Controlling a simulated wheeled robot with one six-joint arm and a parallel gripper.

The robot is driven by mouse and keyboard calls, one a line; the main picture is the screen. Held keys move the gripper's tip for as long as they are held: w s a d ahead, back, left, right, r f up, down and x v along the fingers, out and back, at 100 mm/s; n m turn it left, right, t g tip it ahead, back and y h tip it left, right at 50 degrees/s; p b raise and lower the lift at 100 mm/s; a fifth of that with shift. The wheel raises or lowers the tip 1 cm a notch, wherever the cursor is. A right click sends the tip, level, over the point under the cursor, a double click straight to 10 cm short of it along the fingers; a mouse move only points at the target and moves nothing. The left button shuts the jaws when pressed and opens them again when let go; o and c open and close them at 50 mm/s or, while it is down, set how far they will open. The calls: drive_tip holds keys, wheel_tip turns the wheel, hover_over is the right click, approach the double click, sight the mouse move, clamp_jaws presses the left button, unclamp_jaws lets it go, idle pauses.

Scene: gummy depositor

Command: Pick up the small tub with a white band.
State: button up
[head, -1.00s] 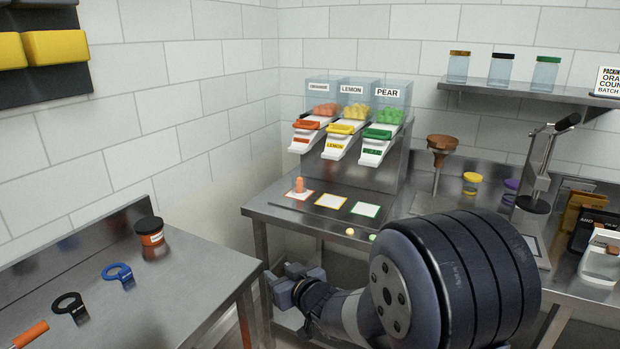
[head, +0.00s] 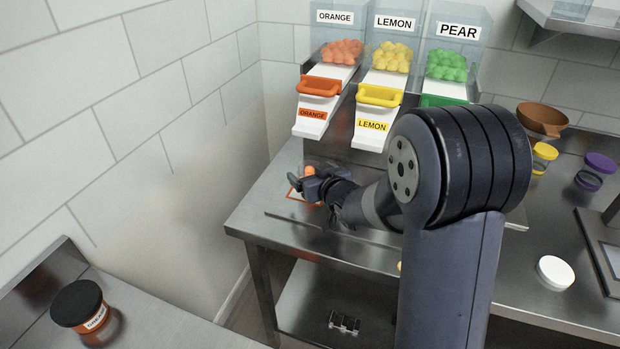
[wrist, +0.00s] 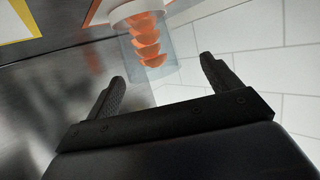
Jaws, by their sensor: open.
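A small clear tub (wrist: 150,45) holding orange gummies shows in the wrist view, with a whitish band around its upper-left end. It lies between and beyond the fingertips of my open gripper (wrist: 162,72), with no clear contact. In the head view, my gripper (head: 312,184) is beside the orange contents of this tub (head: 309,170), at the orange-edged mat (head: 294,194). My gripper and arm hide much of the tub and mat there.
Dispenser chutes, orange (head: 312,112) and lemon (head: 372,130), overhang the counter. A yellow-banded tub (head: 543,157), a purple-lidded tub (head: 597,170) and a white-lidded container (head: 555,272) stand to the right. A black-lidded jar (head: 80,305) sits on the left bench.

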sight(305, 164)
drive_tip(key=shift+w, duration=0.55)
drive_tip(key=shift+p+x, duration=0.65)
drive_tip(key=shift+x, duration=1.4)
drive_tip(key=shift+d+f, duration=0.1)
drive_tip(key=shift+d, duration=0.1)
drive_tip(key=shift+c, duration=0.4)
drive_tip(key=c, duration=1.1)
